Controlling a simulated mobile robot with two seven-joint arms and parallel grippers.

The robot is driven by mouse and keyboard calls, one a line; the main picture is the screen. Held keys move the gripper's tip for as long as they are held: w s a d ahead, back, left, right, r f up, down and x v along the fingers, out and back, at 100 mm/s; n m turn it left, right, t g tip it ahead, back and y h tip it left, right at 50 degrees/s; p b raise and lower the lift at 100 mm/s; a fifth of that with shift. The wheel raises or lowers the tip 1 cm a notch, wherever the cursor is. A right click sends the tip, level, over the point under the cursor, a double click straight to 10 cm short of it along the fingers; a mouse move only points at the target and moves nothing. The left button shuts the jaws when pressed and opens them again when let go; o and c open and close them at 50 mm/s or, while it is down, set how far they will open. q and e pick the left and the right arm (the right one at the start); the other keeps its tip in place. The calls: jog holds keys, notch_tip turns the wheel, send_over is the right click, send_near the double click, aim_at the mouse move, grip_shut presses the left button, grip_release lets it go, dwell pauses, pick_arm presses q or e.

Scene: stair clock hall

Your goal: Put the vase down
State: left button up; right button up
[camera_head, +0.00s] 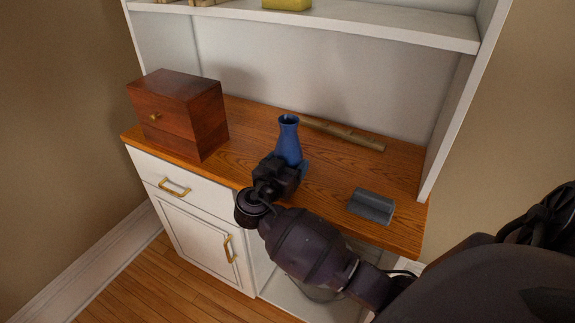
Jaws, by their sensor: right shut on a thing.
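A blue vase (288,139) with a narrow neck and flared mouth stands upright over the wooden counter (325,178) of a white cabinet. My right gripper (287,168) is shut on the lower part of the vase, reaching in from the front right. The gripper hides the vase's base, so I cannot tell whether it touches the counter. My left gripper is not in view.
A dark red wooden box (180,112) stands at the counter's left. A bamboo-like stick (343,134) lies behind the vase, and a grey holder (371,206) sits at the front right. A shelf (400,28) hangs above. Counter between vase and holder is clear.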

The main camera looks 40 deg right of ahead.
jog(key=shift+a+f, duration=0.15)
jog(key=shift+f, duration=0.05)
jog(key=shift+f, duration=0.1)
jog(key=shift+f, duration=0.15)
jog(key=o, duration=1.1)
jog(key=shift+r, duration=0.25)
jog(key=v, duration=1.2)
jog(key=shift+s, duration=0.1)
